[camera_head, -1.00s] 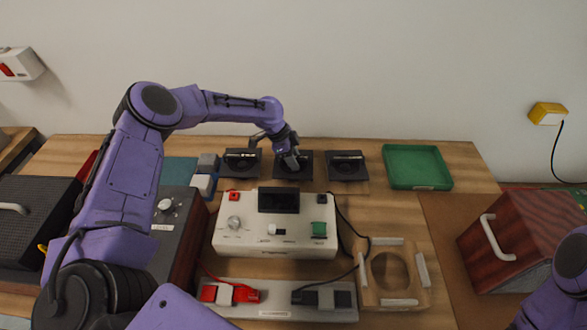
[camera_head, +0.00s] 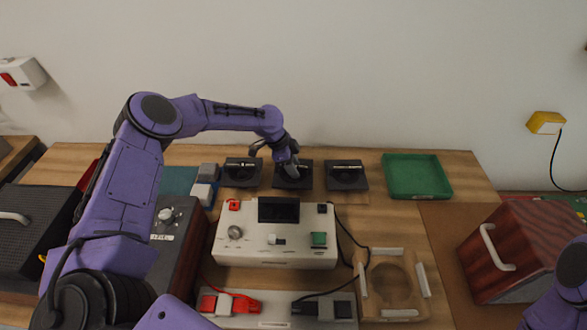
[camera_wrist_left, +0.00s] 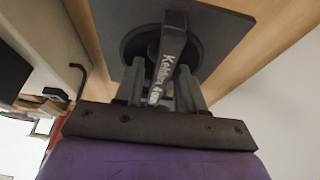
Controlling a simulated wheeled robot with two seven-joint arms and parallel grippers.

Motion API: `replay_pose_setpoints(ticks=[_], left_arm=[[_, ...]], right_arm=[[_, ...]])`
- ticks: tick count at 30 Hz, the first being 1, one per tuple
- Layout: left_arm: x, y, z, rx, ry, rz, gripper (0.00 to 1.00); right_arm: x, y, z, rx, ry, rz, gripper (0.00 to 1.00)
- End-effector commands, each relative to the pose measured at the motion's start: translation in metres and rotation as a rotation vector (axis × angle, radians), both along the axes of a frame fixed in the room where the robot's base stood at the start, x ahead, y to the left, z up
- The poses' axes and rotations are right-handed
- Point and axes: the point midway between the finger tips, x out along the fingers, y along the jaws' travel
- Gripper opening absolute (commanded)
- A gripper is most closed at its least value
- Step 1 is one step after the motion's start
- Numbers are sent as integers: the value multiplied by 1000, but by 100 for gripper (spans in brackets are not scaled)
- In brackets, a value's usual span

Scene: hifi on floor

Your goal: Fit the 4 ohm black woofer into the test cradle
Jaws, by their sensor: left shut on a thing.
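Three black woofers on square plates stand in a row at the back of the table: a left one (camera_head: 242,172), a middle one (camera_head: 306,178) and a right one (camera_head: 346,176). My left gripper (camera_head: 289,170) is shut on the middle woofer, partly covering it. The wooden test cradle (camera_head: 411,304), with a round opening and pale side strips, lies empty at front right. My right gripper is out of view.
A white tester box (camera_head: 275,252) stands between the woofers and me, with a cable running toward the cradle. A green tray (camera_head: 415,176) is at back right. A wooden cabinet (camera_head: 510,255) stands right, a dark amplifier (camera_head: 178,240) left.

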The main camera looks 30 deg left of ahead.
Motion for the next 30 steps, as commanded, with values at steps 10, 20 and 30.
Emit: replay_pose_setpoints(ticks=[10,20,30], left_arm=[[2,-1,75,-1,-9,-1,0],[1,-1,108,-1,-4,0,0],[1,-8,107,-1,-5,19,0]], right_arm=[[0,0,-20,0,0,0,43],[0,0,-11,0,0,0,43],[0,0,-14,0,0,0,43]])
